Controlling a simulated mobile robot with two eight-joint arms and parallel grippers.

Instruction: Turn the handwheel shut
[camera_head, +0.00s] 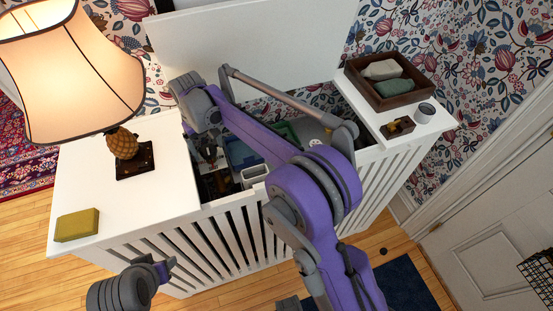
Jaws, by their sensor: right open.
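A white slatted radiator cover (125,185) stands against the wall with its white lid panel (265,42) raised, showing the inside. I cannot make out the handwheel; my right arm crosses the opening and hides much of the inside. My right gripper (209,158) points down into the left part of the opening. It is open, with nothing clearly seen between its fingers. I cannot tell whether it touches anything. My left gripper (165,268) is low at the left, in front of the slats and apart from them; its fingers are too unclear to read.
A lit lamp (122,145) and a yellow-green block (77,225) are on the left top. A blue bin (241,152) and white container (254,174) are inside.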

